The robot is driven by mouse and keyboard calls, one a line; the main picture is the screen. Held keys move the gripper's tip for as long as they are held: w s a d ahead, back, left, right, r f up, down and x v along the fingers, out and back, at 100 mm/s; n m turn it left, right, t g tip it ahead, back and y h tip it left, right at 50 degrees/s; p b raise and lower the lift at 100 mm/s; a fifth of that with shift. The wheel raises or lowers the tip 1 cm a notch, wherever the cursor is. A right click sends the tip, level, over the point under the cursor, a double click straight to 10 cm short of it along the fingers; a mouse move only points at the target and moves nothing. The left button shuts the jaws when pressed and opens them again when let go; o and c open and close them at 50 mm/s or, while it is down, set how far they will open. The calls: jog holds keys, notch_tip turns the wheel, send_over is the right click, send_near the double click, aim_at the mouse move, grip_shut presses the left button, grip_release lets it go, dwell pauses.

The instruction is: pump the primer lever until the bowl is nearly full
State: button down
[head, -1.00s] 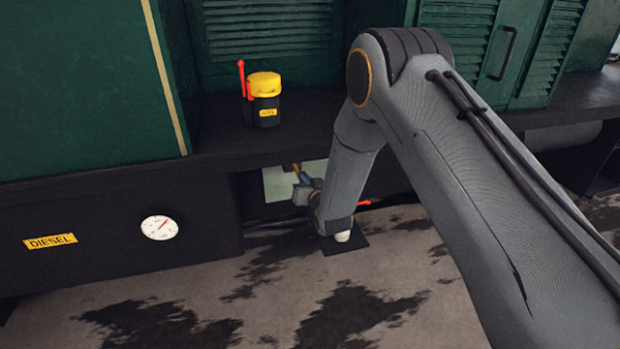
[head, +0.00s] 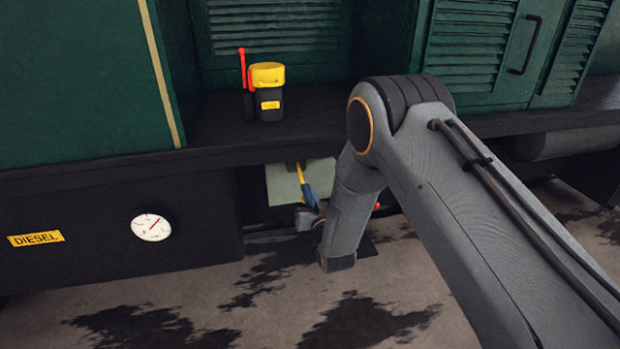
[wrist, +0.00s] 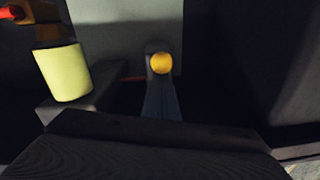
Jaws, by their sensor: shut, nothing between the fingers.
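The primer lever looks to be the thin yellow bar (head: 300,174) in the recess under the ledge; its round orange end (wrist: 160,63) shows in the wrist view. My gripper (head: 309,196) is at the bar's lower end, shut with nothing held. In the wrist view my blue-grey fingers (wrist: 160,92) point at the orange end and overlap it; whether they touch I cannot tell. A pale yellow cup-shaped bowl (wrist: 65,72) hangs under a brown fitting at the left of the wrist view. My arm hides it in the head view, and its fill level is unclear.
A black box with a yellow lid (head: 267,75) and red stick stands on the dark ledge (head: 220,140). A white gauge (head: 152,227) and DIESEL plate (head: 36,238) are on the left panel. A red handle tip (head: 377,206) shows beside my arm. The stained floor in front is clear.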

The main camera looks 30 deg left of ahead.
jog(key=shift+d+f, duration=0.1)
jog(key=shift+f, duration=0.55)
notch_tip(320, 180, up, 5)
jog(key=d+p, duration=0.2)
jog(key=p, duration=0.2)
jog(key=f+b+v, duration=0.1)
jog(key=f+v, duration=0.1)
jog(key=v, duration=0.8)
jog(key=shift+s+a+b, duration=0.3)
jog(key=shift+s+b, duration=0.05)
jog(key=shift+s, duration=0.05)
jog(key=shift+f, duration=0.15)
